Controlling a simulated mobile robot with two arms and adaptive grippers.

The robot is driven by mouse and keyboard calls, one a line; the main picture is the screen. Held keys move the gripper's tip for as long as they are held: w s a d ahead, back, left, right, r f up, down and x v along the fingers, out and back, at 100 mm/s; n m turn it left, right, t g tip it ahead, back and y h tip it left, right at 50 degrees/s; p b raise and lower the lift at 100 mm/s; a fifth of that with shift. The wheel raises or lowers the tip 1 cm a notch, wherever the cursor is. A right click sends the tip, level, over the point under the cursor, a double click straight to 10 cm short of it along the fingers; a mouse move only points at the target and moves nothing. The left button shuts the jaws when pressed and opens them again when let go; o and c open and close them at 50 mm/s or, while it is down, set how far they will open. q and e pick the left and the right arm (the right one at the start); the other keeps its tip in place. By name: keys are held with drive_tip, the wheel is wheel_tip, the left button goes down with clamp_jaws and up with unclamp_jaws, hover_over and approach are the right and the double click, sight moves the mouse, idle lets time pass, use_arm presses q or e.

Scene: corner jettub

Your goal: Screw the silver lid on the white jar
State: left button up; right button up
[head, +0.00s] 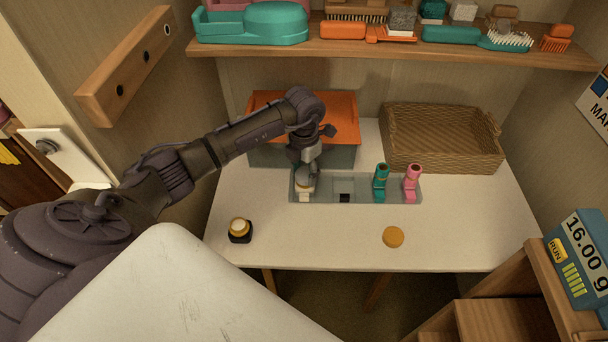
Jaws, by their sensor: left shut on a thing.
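My left gripper (306,178) points down over the left end of a grey tray set in the white table. It is shut on a small pale round piece, which appears to be the silver lid (305,186). Just below it a small white shape, apparently the white jar (304,197), shows in the tray. The gripper hides much of both, and I cannot tell whether lid and jar are seated together. My right gripper is not in view.
The grey tray (325,197) also holds a black square piece (344,198), a teal bottle (380,180) and a pink bottle (411,181). A gold-topped dark jar (240,230) and an orange disc (393,237) lie in front. An orange-lidded box (340,105) and wicker basket (440,140) stand behind.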

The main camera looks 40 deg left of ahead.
use_arm(q)
drive_tip(key=shift+a+r, duration=0.15)
drive_tip(key=shift+a, duration=0.2)
drive_tip(key=shift+w+d+m+b, duration=0.1)
drive_tip(key=shift+m+b, duration=0.45)
drive_tip(key=shift+m, duration=0.25)
drive_tip(key=m+b, duration=0.1)
drive_tip(key=m, duration=0.2)
drive_tip(key=shift+d+b, duration=0.25)
drive_tip(key=shift+b, duration=0.1)
drive_tip(key=shift+d+r+m, duration=0.15)
drive_tip(key=shift+m, duration=0.55)
drive_tip(key=m+b, duration=0.1)
drive_tip(key=m, duration=0.1)
drive_tip(key=m+b, duration=0.1)
drive_tip(key=shift+w+d+m+b, duration=0.25)
drive_tip(key=shift+w+m+b, duration=0.05)
drive_tip(key=shift+w+m, duration=0.1)
drive_tip(key=shift+d+m+b, duration=0.1)
drive_tip(key=shift+m+b, duration=0.25)
drive_tip(key=shift+m, duration=0.45)
drive_tip(key=shift+d+f+m, duration=0.1)
drive_tip(key=shift+f+m, duration=0.1)
drive_tip(key=shift+m, duration=0.2)
